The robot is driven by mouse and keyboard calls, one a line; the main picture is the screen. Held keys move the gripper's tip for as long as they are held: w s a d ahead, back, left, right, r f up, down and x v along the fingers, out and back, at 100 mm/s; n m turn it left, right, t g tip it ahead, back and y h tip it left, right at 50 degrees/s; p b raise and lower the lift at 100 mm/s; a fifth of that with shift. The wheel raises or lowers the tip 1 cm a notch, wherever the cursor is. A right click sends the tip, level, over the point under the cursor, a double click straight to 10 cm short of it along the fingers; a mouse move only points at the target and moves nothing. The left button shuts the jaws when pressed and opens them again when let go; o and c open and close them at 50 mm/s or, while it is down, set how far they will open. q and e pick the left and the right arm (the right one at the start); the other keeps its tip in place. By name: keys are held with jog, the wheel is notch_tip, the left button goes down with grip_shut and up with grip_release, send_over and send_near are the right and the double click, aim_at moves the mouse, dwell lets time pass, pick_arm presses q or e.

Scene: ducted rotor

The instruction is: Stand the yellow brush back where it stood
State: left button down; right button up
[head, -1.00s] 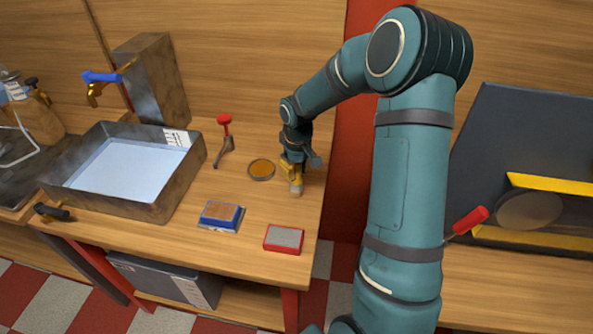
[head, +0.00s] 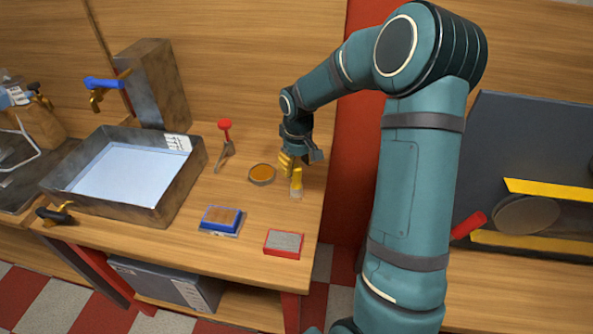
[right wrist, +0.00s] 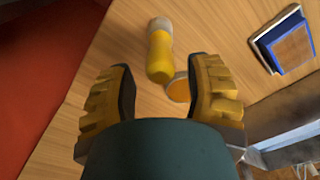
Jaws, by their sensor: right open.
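The yellow brush (head: 297,180) stands upright, pale end down, on the wooden table near its right edge in the head view. In the right wrist view the brush (right wrist: 160,55) is ahead of the fingers, with its pale end farthest off. My right gripper (head: 288,164) is just above and to the left of the brush in the head view, apart from it. In the right wrist view my right gripper (right wrist: 160,95) has its two yellow fingers wide apart with nothing between them. My left gripper is not in view.
A round dish with orange contents (head: 262,174) is close left of the brush. A blue-framed block (head: 221,219), a red-framed grey pad (head: 284,243) and a red-knobbed tool (head: 225,145) are nearby. A metal basin (head: 160,205) stands left.

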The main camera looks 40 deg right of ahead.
notch_tip(320, 180, up, 8)
jog(key=shift+s+r+p, duration=0.15)
jog(key=shift+r+p, duration=0.05)
jog(key=shift+p, duration=0.55)
